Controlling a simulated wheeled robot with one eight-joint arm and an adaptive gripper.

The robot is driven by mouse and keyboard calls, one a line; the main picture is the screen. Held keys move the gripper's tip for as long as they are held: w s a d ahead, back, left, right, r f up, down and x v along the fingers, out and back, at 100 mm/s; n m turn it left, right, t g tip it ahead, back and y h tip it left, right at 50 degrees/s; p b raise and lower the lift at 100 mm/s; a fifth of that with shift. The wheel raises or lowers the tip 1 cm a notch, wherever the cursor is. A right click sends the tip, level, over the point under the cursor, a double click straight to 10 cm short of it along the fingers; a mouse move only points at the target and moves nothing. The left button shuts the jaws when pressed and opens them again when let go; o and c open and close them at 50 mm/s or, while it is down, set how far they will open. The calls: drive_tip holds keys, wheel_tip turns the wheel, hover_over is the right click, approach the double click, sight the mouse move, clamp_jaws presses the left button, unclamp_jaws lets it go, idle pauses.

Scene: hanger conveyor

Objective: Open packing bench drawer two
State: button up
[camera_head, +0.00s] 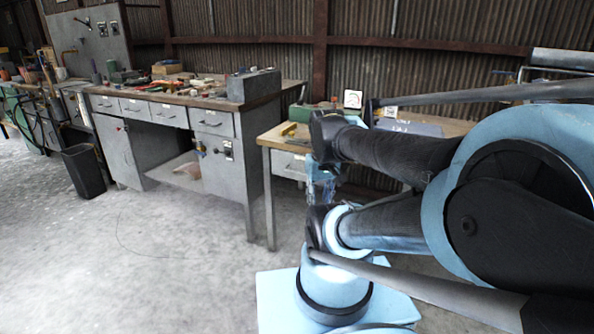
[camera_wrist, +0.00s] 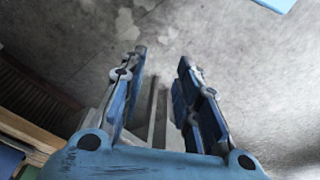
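A grey metal bench (camera_head: 268,135) with a worn wooden top stands at the left centre; it has a row of several closed grey drawers, including one at its right end (camera_head: 212,121). A lighter wooden bench (camera_head: 265,138) beside it, partly behind my arm, has a pale drawer front (camera_head: 290,164) that looks shut. I cannot tell which is the packing bench or which drawer is two. My gripper (camera_head: 322,188) points down in front of the lighter bench. In the wrist view its blue fingers (camera_wrist: 163,58) are apart and empty.
In the wrist view, a wooden edge (camera_wrist: 30,130) is at lower left. The concrete floor in front is clear.

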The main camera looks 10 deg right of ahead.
drive_tip(key=w+r+n+h, duration=0.1)
drive_tip(key=w+r+n, duration=0.3)
drive_tip(key=w, duration=1)
drive_tip(key=w+r+n, duration=0.3)
drive_tip(key=w+r, duration=0.2)
drive_tip(key=w, duration=1)
drive_tip(key=n, duration=0.3)
approach(298, 172)
drive_tip(key=x, duration=0.8)
drive_tip(key=shift+w+r, duration=0.1)
drive_tip(key=shift+w, duration=0.2)
drive_tip(key=shift+c, duration=0.2)
clamp_jaws()
